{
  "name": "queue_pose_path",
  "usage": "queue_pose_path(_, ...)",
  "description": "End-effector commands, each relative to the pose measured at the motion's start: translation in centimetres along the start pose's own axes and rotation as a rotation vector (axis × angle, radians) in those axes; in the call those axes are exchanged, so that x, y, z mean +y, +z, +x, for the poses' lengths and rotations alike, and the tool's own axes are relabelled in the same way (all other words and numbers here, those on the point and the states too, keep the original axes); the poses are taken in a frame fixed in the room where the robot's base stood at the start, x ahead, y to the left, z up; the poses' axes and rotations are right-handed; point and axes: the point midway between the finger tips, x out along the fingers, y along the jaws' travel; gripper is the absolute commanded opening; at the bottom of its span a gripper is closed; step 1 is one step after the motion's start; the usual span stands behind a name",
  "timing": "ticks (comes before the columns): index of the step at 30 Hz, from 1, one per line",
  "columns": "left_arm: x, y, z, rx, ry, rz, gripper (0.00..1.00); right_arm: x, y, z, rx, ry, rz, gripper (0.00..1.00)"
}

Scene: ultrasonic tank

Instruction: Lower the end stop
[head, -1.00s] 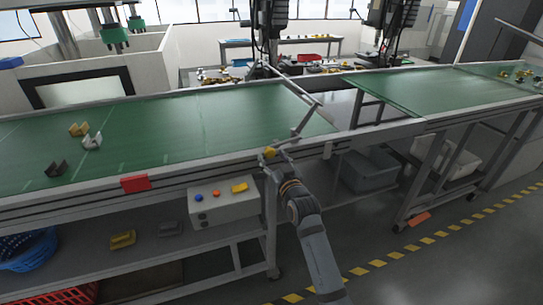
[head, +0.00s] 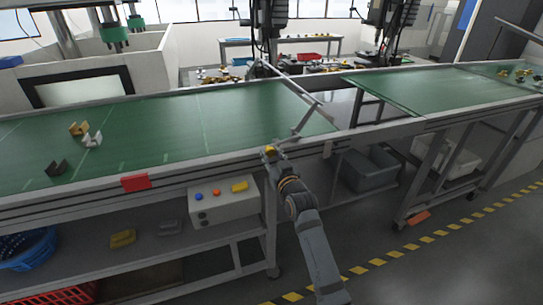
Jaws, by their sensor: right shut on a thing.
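The end stop (head: 290,82) is a grey metal bar across the right end of the left green conveyor (head: 220,115). It stands raised above the belt, and a thin arm slopes down from it to the near rail. A small yellow piece (head: 270,149) sits at the low near end of that arm. My right gripper (head: 271,154) is at the near rail, shut on this yellow piece, which looks like the stop's handle. The fingers are small and partly hidden. My left gripper is not in view.
An open gap separates this conveyor from the right one (head: 440,90). Several brackets (head: 92,140) lie on the left belt. A control box (head: 222,203) with buttons hangs below the rail, left of my arm. A red block (head: 136,181) is on the rail.

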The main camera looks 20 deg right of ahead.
Motion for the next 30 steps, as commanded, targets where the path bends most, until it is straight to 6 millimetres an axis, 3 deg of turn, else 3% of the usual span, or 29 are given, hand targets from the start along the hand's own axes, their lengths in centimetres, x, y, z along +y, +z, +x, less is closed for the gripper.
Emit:
queue_pose_path(11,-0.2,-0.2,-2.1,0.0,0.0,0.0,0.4,-0.1,-1.6,0.0,0.0,-0.001,0.085,0.0)
queue_pose_path(30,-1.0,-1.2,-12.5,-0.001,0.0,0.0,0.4,1.1,-8.3,0.0,-0.001,-0.001,0.647,0.0)
